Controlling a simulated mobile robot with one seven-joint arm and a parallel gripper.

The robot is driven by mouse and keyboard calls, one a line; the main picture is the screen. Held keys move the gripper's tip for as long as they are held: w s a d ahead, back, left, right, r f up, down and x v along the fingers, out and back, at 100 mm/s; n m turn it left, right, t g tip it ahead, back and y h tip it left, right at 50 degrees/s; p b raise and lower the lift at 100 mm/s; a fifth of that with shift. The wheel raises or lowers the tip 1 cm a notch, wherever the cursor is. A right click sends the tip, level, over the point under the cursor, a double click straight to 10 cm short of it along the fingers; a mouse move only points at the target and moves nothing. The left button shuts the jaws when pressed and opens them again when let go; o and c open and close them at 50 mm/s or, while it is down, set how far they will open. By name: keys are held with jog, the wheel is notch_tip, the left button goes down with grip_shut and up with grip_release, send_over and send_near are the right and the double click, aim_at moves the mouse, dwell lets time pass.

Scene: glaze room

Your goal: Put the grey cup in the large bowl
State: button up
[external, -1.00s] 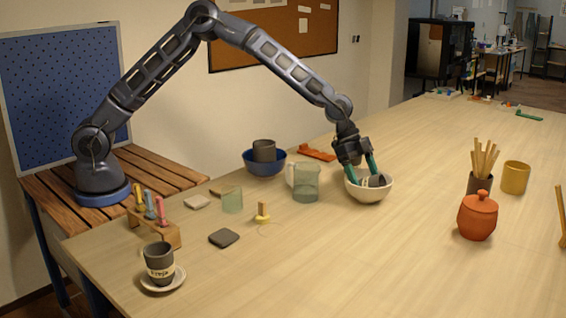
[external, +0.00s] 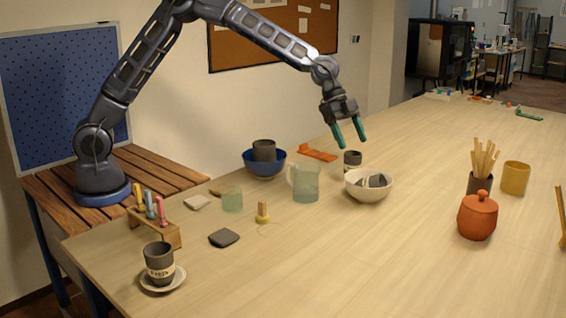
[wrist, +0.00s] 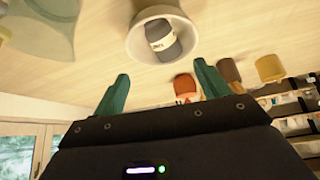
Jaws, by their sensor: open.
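A grey cup with a pale label band lies tilted on its side in the cream bowl (external: 368,194); the cup (external: 374,181) shows its dark side above the rim. In the wrist view the same cup (wrist: 163,40) rests inside the cream bowl (wrist: 134,47). My gripper (external: 350,146) is open and empty, above and a little behind the bowl, touching nothing. Its two green fingers are spread apart in the wrist view (wrist: 162,90). A blue bowl (external: 264,167) holds another dark cup (external: 264,150), upright.
A banded grey cup (external: 352,160) stands behind the cream bowl; another (external: 160,262) stands on a saucer at front left. A clear jug (external: 306,183) is just left of the cream bowl. An orange lidded jar (external: 478,217) stands at right. The front middle is clear.

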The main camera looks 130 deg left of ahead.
jog(key=s+d+r+g+y, duration=0.1)
jog(key=s+d+r, duration=0.4)
jog(key=d, duration=0.6)
jog(key=s+d+r+g, duration=0.1)
jog(key=s+d+r, duration=0.35)
jog(key=d, duration=0.55)
jog(key=s+d+r+y, duration=0.1)
jog(key=s+d+r, duration=0.4)
jog(key=d, duration=0.6)
jog(key=s+d+r, duration=0.2)
jog(key=s+d, duration=0.8)
jog(key=s, duration=0.6)
jog(key=s+d+f+n, duration=0.1)
jog(key=s+d, duration=0.1)
jog(key=s, duration=0.6)
jog(key=s+d+f+h, duration=0.1)
jog(key=s+d+f, duration=0.1)
jog(key=s, duration=0.5)
jog(key=shift+s+f+n, duration=0.25)
jog(key=shift+s+n, duration=0.15)
